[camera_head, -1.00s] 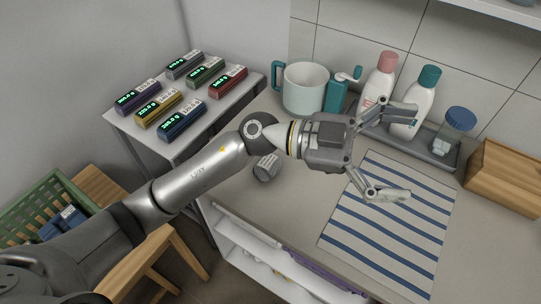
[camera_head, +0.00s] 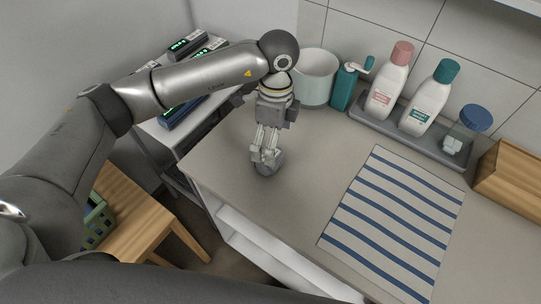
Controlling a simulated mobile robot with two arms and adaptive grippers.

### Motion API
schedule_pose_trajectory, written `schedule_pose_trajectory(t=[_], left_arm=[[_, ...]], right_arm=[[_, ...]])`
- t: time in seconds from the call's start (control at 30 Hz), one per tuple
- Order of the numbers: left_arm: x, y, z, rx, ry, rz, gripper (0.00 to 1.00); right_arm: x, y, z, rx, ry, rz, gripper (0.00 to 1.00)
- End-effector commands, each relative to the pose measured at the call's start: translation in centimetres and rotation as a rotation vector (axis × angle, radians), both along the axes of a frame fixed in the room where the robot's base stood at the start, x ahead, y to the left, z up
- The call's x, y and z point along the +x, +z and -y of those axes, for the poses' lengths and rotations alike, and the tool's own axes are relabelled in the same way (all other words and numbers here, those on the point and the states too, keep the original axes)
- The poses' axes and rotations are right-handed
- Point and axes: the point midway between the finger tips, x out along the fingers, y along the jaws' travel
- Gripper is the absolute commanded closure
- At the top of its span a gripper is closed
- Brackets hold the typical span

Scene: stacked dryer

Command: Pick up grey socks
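The grey socks (camera_head: 268,168), a small rolled grey bundle, sit on the counter left of the striped towel. My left gripper (camera_head: 265,157) points straight down at them from above, and its fingertips are at the bundle and cover much of it. The fingers look close together from this angle. I cannot tell whether they are shut on the socks or straddle them open. The socks appear to rest on the counter. My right gripper is not in view.
A striped towel (camera_head: 393,222) lies to the right. A wooden box (camera_head: 509,176) is at the far right. The counter between socks and towel is clear.

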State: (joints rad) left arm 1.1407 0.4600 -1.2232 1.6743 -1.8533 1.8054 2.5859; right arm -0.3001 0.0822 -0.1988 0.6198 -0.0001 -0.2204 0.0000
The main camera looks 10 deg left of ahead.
Motion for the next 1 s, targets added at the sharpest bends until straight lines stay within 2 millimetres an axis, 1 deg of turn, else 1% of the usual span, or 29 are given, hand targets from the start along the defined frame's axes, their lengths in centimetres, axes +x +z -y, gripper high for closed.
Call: schedule_pose_trajectory(t=[0.17, 0.27, 0.37, 0.5, 0.6, 0.8, 0.87, 1.0], left_arm=[[-0.2, -1.3, -0.1, -0.001, -0.002, -0.001, 0.01], [-0.3, -2.2, -0.3, -0.002, -0.001, -0.004, 0.01], [-0.3, -3.7, -0.6, -0.001, -0.001, -0.005, 0.01], [-0.5, -5.7, -0.6, -0.003, -0.002, -0.003, 0.01], [-0.4, -6.3, -0.5, -0.003, -0.004, 0.001, 0.01], [-0.4, -6.4, -0.5, -0.004, -0.004, 0.0, 0.01], [-0.4, -6.4, -0.5, -0.004, -0.004, 0.0, 0.08], [-0.4, -6.4, -0.5, -0.004, -0.004, 0.0, 0.26]], right_arm=[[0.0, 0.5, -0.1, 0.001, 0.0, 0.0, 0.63], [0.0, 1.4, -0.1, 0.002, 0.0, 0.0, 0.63], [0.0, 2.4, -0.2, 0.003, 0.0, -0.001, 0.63], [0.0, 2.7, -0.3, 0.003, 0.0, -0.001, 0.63], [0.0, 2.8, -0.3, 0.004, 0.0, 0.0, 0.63], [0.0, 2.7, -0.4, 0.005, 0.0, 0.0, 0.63], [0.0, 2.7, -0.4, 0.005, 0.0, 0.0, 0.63], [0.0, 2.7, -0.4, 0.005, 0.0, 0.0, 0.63]])
